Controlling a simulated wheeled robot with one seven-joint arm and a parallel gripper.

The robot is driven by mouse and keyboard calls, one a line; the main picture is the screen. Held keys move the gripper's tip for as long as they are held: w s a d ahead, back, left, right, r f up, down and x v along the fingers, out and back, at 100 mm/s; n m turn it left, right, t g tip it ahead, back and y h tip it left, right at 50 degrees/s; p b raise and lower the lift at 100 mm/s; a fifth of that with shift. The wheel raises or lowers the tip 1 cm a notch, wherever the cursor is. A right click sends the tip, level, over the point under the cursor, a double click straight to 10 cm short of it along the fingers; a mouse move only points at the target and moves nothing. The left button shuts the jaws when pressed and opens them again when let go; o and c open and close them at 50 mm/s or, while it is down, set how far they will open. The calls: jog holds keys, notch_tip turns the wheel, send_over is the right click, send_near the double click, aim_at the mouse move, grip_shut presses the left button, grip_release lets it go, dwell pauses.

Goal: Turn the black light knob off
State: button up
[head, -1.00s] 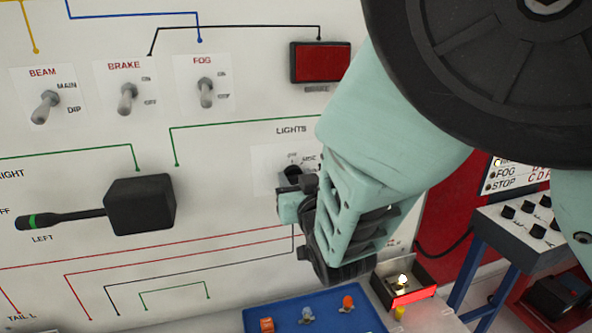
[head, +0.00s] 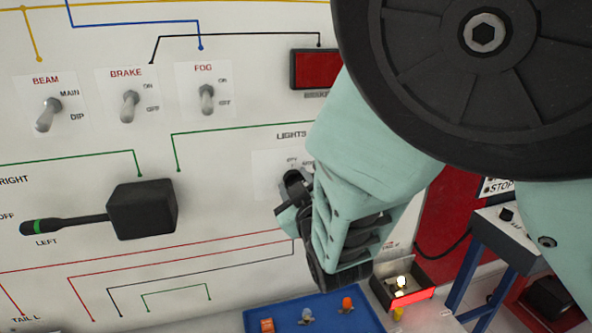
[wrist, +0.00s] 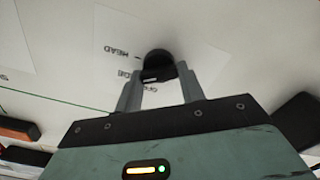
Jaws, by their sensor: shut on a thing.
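The black light knob (head: 293,182) sits on its white plate under the word LIGHTS, partly hidden by my gripper (head: 288,201). In the wrist view the round black knob (wrist: 158,62) is between the two grey fingers of my gripper (wrist: 159,84), which is shut on it. The labels HEAD, SIDE and OFF show upside down around the knob there. A pale mark shows on the knob's near side, but I cannot tell for sure which label it points to.
A black box with a stalk lever (head: 141,209) stands out from the panel at left. Toggle switches labelled BEAM, BRAKE and FOG (head: 207,97) are above. A blue tray (head: 285,318) lies below, beside a box with a lit lamp (head: 401,283).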

jog(key=n+p, duration=0.2)
jog(key=n, duration=0.3)
jog(key=n+p, duration=0.2)
jog(key=n, duration=0.4)
jog(key=shift+a+f, duration=0.15)
jog(key=shift+f, duration=0.05)
jog(key=shift+n, duration=0.4)
jog(key=o, duration=1)
